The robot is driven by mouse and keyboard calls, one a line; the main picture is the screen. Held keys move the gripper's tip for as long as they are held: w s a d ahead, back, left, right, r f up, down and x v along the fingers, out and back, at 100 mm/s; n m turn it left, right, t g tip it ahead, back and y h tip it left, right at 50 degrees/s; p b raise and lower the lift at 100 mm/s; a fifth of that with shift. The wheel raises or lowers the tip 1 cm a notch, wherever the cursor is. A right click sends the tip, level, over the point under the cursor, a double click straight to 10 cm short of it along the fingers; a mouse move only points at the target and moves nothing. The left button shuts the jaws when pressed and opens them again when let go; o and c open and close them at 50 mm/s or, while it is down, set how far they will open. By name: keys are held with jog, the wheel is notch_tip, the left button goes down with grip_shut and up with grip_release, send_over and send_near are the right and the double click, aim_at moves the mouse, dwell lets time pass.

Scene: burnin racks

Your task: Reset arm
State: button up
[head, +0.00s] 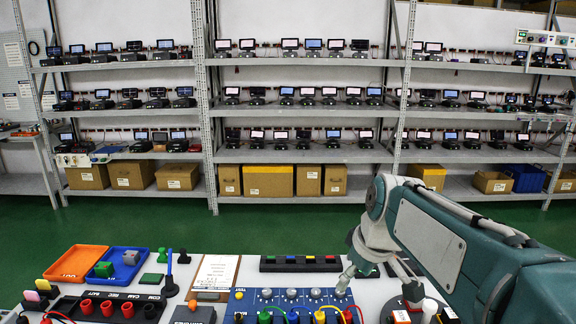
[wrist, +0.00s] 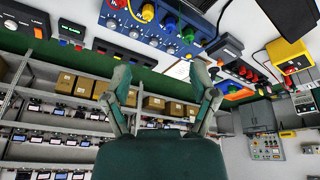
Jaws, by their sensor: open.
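My arm reaches in from the right in the head view, teal with grey joints. My gripper (head: 345,277) hangs over the white workbench (head: 225,240), just above the back edge of the blue control panel (head: 285,297). In the wrist view my gripper (wrist: 161,78) shows its two fingers spread apart with nothing between them. The blue panel (wrist: 150,35) appears upside down beyond the fingers, with its knobs and coloured plugs. Whether the fingertips touch anything on the bench is hard to tell, but no object is held.
An orange tray (head: 62,274) and a blue tray (head: 105,275) lie at the bench's left. A clipboard (head: 217,272) lies left of centre. A dark strip with coloured buttons (head: 300,264) lies behind the panel. Shelves (head: 300,148) of small devices and boxes stand beyond the green floor (head: 130,222).

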jog(key=s+d+f+m+t+h, duration=0.1)
jog(key=s+f+m, duration=0.1)
jog(key=s, duration=0.7)
jog(key=s+d+f+m+t, duration=0.1)
jog(key=s+d+f+m, duration=0.1)
jog(key=s+m, duration=0.3)
jog(key=s+f, duration=0.1)
jog(key=s, duration=0.3)
jog(key=shift+s+f+h, duration=0.15)
jog(key=shift+f+h, duration=0.15)
jog(key=shift+h, duration=0.1)
jog(key=shift+d, duration=0.1)
dwell(0.5)
jog(key=shift+c, duration=1.2)
